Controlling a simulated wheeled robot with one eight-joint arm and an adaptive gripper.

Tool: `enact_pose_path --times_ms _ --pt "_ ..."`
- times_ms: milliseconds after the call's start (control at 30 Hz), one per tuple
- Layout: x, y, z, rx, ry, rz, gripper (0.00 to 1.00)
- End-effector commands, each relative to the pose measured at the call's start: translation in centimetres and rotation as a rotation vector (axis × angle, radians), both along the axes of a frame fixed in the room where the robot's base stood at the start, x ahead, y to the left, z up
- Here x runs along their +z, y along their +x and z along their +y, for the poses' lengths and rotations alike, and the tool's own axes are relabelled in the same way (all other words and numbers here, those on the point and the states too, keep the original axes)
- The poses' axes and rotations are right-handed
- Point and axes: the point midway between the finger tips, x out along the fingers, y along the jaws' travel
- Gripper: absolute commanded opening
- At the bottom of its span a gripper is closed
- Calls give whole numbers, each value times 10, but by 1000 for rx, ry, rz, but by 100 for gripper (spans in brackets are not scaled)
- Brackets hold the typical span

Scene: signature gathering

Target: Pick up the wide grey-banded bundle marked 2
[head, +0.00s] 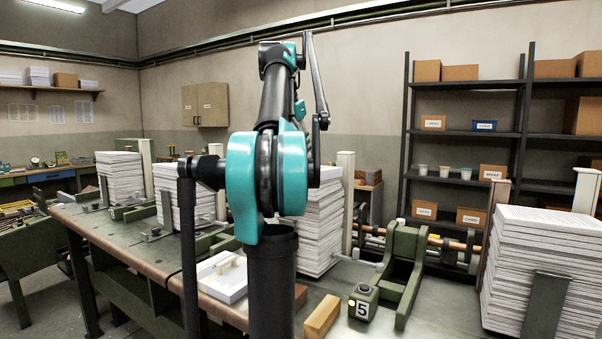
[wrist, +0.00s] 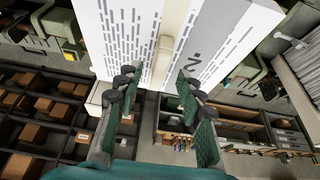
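A white bundle with printed lines, marked with a dark 2 (wrist: 222,42), fills the upper middle of the wrist view. My gripper is not visible there.
Tall paper stacks stand on the green bench (head: 150,250), including one at right (head: 545,255). A block marked 5 (head: 362,307) and a tan block (head: 322,318) sit near the front. Dark shelves (head: 465,150) hold boxes and cups behind.

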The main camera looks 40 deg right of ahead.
Motion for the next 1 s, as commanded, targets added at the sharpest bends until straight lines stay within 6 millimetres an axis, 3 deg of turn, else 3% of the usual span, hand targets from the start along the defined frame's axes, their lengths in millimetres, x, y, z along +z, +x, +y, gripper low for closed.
enact_pose_path --times_ms 200,500,800,1000 --pt "-24 11 -9 -5 0 0 38" --pt "-27 12 -10 -6 0 0 37" --pt "-27 12 -10 -6 0 0 0" --pt "-27 12 -10 -6 0 0 0"
